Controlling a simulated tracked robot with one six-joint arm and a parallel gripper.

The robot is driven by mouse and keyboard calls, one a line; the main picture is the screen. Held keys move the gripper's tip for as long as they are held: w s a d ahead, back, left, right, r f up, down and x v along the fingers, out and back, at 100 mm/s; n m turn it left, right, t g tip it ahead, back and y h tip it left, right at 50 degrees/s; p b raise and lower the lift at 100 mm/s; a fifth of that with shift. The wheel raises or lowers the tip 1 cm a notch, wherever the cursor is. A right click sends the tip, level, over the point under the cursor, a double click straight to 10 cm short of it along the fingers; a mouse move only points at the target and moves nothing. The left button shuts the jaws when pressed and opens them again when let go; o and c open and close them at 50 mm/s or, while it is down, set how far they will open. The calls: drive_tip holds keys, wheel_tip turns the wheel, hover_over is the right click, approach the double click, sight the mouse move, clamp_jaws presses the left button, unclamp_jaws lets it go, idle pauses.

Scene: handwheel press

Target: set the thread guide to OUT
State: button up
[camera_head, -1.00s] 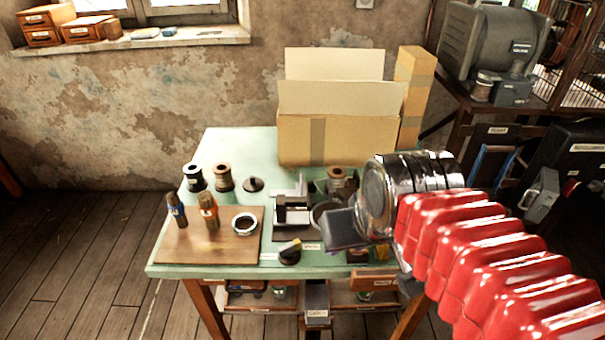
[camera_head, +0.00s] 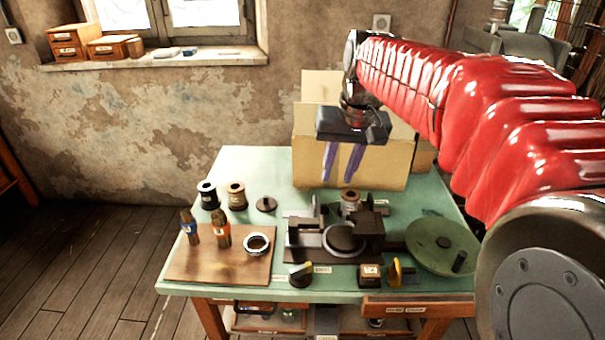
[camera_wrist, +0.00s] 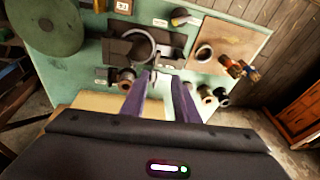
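A black rotary knob with a yellow pointer (camera_head: 300,274) stands at the table's front edge, with small white labels on either side. It also shows in the wrist view (camera_wrist: 183,17). A yellow lever (camera_head: 397,271) stands farther right beside a small labelled block (camera_head: 370,274). I cannot read which of these is the thread guide or what its setting is. My gripper (camera_head: 340,180) hangs above the table's back part, in front of the cardboard box, with purple fingers pointing down. The fingers are apart and empty, also in the wrist view (camera_wrist: 163,80). It touches nothing that I can see.
The dark press (camera_head: 330,235) sits mid-table. A green handwheel (camera_head: 443,245) is at right. A wooden board (camera_head: 200,266) holds two dark-handled tools and a ring (camera_head: 256,243). Spools (camera_head: 236,195) stand behind it. The cardboard box (camera_head: 385,160) stands at the back.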

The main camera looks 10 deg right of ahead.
drive_tip(key=w+d+f+g, duration=0.1)
drive_tip(key=w+f, duration=0.2)
drive_tip(key=w, duration=0.8)
drive_tip(key=m+g+y, duration=0.1)
hover_over(315, 201)
drive_tip(key=d, duration=0.3)
wheel_tip(315, 201, down, 5)
drive_tip(key=shift+s+d+f, duration=0.15)
drive_tip(key=shift+s+f, duration=0.05)
drive_tip(key=shift+s, duration=0.05)
drive_tip(key=shift+f, duration=0.15)
drive_tip(key=a+f, duration=0.1)
drive_tip(key=f, duration=0.7)
drive_tip(key=a+f, duration=0.1)
drive_tip(key=f, duration=0.4)
drive_tip(key=shift+w+a+f, duration=0.1)
drive_tip(key=shift+w+a, duration=0.15)
drive_tip(key=shift+a, duration=0.1)
drive_tip(key=shift+c, duration=0.4)
clamp_jaws()
